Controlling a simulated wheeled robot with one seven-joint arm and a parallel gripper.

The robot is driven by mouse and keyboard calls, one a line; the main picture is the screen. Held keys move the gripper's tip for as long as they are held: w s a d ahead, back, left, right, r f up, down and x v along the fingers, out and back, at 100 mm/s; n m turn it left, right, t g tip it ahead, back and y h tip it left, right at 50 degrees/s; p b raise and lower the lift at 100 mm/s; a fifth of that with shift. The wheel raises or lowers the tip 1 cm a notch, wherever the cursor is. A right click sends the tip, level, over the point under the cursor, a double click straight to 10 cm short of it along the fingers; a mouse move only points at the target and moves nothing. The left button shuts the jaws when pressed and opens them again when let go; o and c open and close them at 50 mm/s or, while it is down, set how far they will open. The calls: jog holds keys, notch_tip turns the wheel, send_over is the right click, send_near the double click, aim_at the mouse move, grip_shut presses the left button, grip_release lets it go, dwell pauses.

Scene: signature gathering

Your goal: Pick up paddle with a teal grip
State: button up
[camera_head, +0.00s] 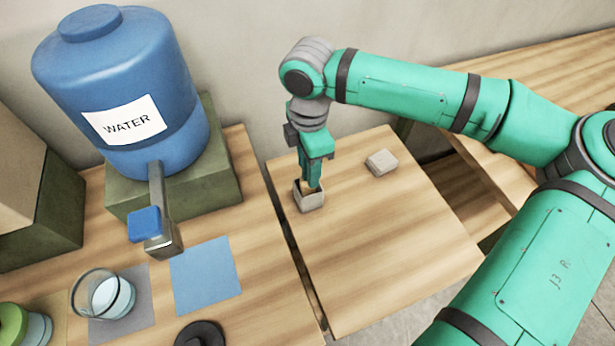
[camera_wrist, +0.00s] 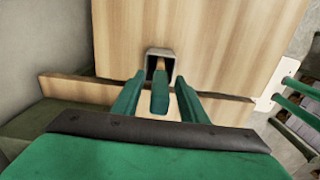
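The paddle's teal grip (camera_wrist: 160,92) shows in the wrist view between my two green fingers, with a gap visible on each side. A tan wooden part (camera_wrist: 160,64) lies beyond it at the opening of a small grey holder (camera_wrist: 149,70). My gripper (camera_wrist: 160,103) is open around the grip and does not appear to touch it. In the head view my gripper (camera_head: 313,165) points down just above the grey holder (camera_head: 311,203) on the wooden table. There the grip is hard to tell apart from my green fingers.
A grey block (camera_head: 381,162) lies to the right on the same table (camera_head: 395,240). At left, a blue water dispenser (camera_head: 120,85) stands on a green box (camera_head: 205,195). A glass of water (camera_head: 103,295) and a blue square (camera_head: 206,275) are before it. The table's front is clear.

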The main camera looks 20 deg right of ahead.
grip_shut()
jog(key=shift+r, duration=0.1)
notch_tip(320, 180, up, 28)
dwell(0.7)
jog(key=shift+a, duration=0.1)
